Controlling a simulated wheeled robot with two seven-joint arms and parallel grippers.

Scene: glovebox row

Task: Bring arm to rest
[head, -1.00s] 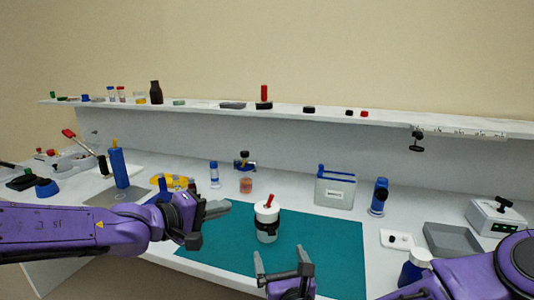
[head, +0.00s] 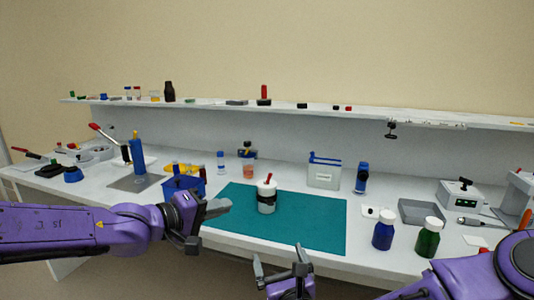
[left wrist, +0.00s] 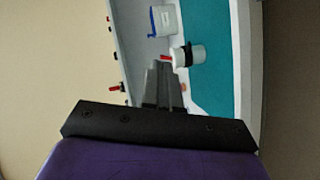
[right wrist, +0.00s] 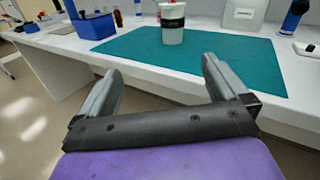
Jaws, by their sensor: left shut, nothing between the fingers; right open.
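My left gripper (head: 212,210) is shut and empty, held in front of the bench at the left of the teal mat (head: 320,222). In the left wrist view its fingers (left wrist: 165,85) lie together. My right gripper (head: 282,262) is open and empty, in front of the bench's front edge. In the right wrist view its two fingers (right wrist: 158,85) stand wide apart with nothing between them. A white jar with a dark band and a red stick (head: 266,197) stands upright on the mat, apart from both grippers; it also shows in the right wrist view (right wrist: 173,30).
A blue bin (head: 184,187) stands left of the mat, behind my left gripper. A blue bottle (head: 383,231) and a green bottle (head: 428,238) stand to the right near the front edge. A grey tray (head: 422,212) lies behind them. A shelf (head: 300,112) runs along the back.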

